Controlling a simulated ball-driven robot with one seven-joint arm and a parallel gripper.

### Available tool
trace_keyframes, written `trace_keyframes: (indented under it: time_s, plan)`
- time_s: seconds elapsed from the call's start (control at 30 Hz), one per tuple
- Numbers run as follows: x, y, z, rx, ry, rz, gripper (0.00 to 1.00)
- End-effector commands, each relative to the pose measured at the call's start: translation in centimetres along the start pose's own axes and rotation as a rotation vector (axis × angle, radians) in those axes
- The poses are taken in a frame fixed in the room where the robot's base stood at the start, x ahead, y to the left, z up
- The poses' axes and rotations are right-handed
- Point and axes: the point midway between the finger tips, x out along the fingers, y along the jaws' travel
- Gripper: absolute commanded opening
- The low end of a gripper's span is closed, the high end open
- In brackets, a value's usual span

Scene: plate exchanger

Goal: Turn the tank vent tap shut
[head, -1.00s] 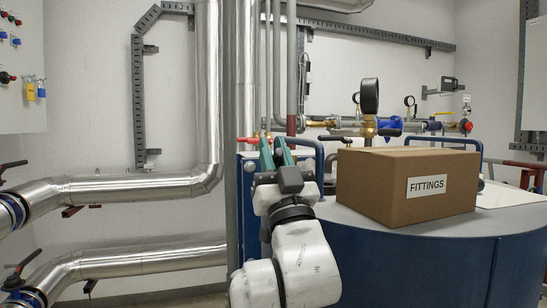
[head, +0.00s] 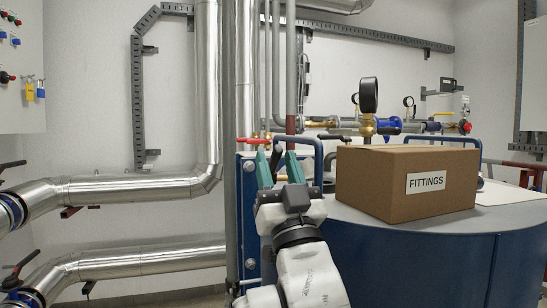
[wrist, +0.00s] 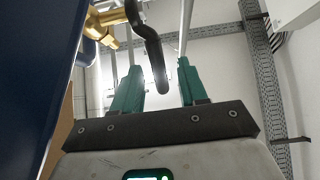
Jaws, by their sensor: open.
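A brass tap (wrist: 100,24) with a curved black handle (wrist: 152,48) is at the upper middle of the wrist view. The handle's lower end lies between my fingertips in that picture; I see no contact, and the depth is hard to judge. My gripper (wrist: 160,82) is open, with two green fingers and nothing held. In the head view my gripper (head: 279,162) is beside the left edge of the blue tank (head: 420,250). The black handle (head: 278,143) shows only partly there, behind the fingers. Which tap is the vent tap is not marked.
A cardboard box marked FITTINGS (head: 400,180) stands on the tank top right of my gripper. A blue tubular rail (head: 318,150) is just right of the fingers, and a red lever (head: 252,140) just left. Silver pipes (head: 140,187) run at the left.

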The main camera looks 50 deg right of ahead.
Motion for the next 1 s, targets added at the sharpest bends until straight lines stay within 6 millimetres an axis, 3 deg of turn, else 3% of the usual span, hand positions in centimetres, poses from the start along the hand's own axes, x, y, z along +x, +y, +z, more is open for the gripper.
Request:
trace_keyframes:
  time_s: [0.1,0.33,0.77,0.83,0.93,1.0]
  plan:
    - [-2.9,-0.1,0.3,0.0,-0.001,-0.003,0.43]
    - [-6.2,-0.1,0.2,0.001,0.0,-0.002,0.43]
    - [-7.2,0.0,0.0,0.0,0.001,0.0,0.43]
    - [-7.2,0.0,0.1,-0.001,-0.003,-0.001,0.37]
    - [-7.7,-0.3,1.8,-0.004,-0.061,-0.016,0.27]
    - [-8.6,-0.8,4.5,-0.008,-0.155,-0.04,0.21]
